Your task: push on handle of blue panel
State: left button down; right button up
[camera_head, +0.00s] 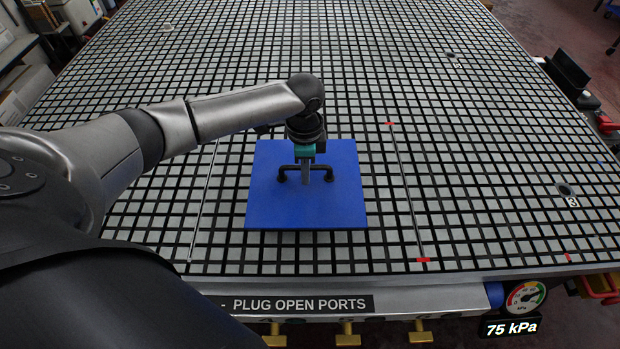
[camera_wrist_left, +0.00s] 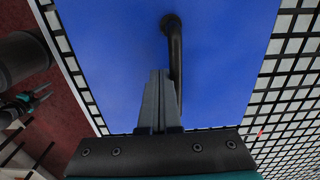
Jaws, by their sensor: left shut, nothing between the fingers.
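The blue panel (camera_head: 270,205) is a square plate lying on the grid table near its front edge. A black U-shaped handle (camera_head: 283,171) stands up at its middle. My left gripper (camera_head: 306,178) comes down over the handle from above, its fingers shut and empty. In the left wrist view the shut fingers (camera_wrist_left: 159,98) point along the blue panel (camera_wrist_left: 105,65), right beside the handle (camera_wrist_left: 174,55). I cannot tell whether they touch it. Part of the handle is hidden behind the fingers.
The grid table (camera_head: 480,150) is mostly clear around the panel. Red marks and thin lines lie on both sides of it. A pressure gauge (camera_head: 526,297) reading 75 kPa and yellow valve handles (camera_head: 347,333) sit at the front edge.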

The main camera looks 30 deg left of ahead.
pick_arm(q)
jog(key=shift+w+a+r, duration=0.1)
jog(key=shift+w+a, duration=0.1)
jog(key=shift+w, duration=0.1)
jog(key=shift+w+a+r+p, duration=0.15)
jog(key=shift+w+p, duration=0.05)
jog(key=shift+p, duration=0.2)
dwell(0.5)
jog(key=shift+p, duration=2.2)
dwell(2.8)
jog(key=shift+s+d+p, duration=0.25)
jog(key=shift+s+p, duration=0.15)
jog(key=shift+p, duration=0.4)
jog(key=shift+s+d+f+p, duration=0.1)
jog(key=shift+s+d+p, duration=0.3)
jog(key=shift+s+p, duration=0.2)
jog(key=shift+s+d+f+p, duration=0.1)
jog(key=shift+s+d+p, duration=0.25)
jog(key=shift+s+p, duration=0.25)
notch_tip(320, 180, up, 6)
jog(key=p, duration=0.6)
jog(key=shift+f, duration=0.2)
jog(key=shift+r, duration=1.15)
